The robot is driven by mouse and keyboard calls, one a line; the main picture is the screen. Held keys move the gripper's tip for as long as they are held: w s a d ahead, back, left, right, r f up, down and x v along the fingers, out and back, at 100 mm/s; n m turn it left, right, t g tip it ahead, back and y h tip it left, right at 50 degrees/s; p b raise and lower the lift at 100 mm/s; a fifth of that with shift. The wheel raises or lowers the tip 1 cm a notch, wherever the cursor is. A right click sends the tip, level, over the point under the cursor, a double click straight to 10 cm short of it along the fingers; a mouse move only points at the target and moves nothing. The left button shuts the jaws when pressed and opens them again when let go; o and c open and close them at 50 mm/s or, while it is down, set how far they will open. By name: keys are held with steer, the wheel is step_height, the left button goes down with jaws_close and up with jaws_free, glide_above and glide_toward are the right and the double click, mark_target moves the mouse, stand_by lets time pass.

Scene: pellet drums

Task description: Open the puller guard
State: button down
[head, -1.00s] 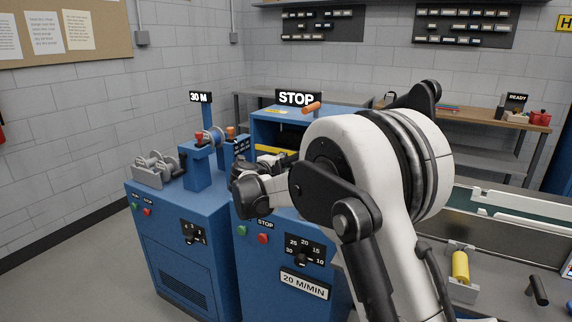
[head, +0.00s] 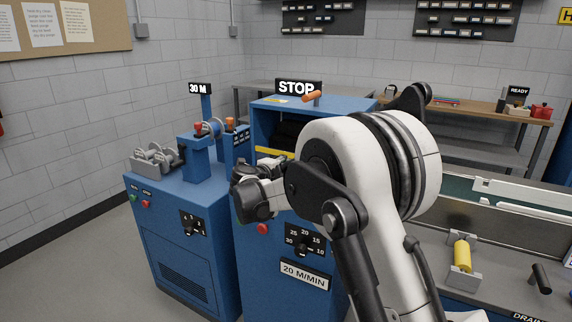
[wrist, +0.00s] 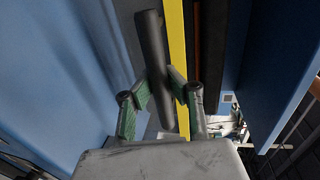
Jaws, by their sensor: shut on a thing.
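The puller is the blue cabinet (head: 292,235) under the STOP sign, with a dark opening in its upper part. A yellow strip (head: 272,152) runs across below this opening; it also shows in the wrist view (wrist: 176,40). I take the blue panel beside the strip in the wrist view to be the guard (wrist: 60,60). A dark bar handle (wrist: 152,45) stands along the strip. My gripper (wrist: 159,88) is shut on this handle, one finger on each side. In the head view my wrist and arm hide the fingers and handle.
A second blue machine (head: 185,235) with a spool stands close on the left. A conveyor trough and a yellow roller (head: 462,255) are at the right. A bench (head: 480,119) stands behind.

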steer(key=shift+r, duration=0.1)
steer(key=c, duration=1.6)
jaws_free()
steer(key=shift+s, duration=0.1)
steer(key=v, duration=1.2)
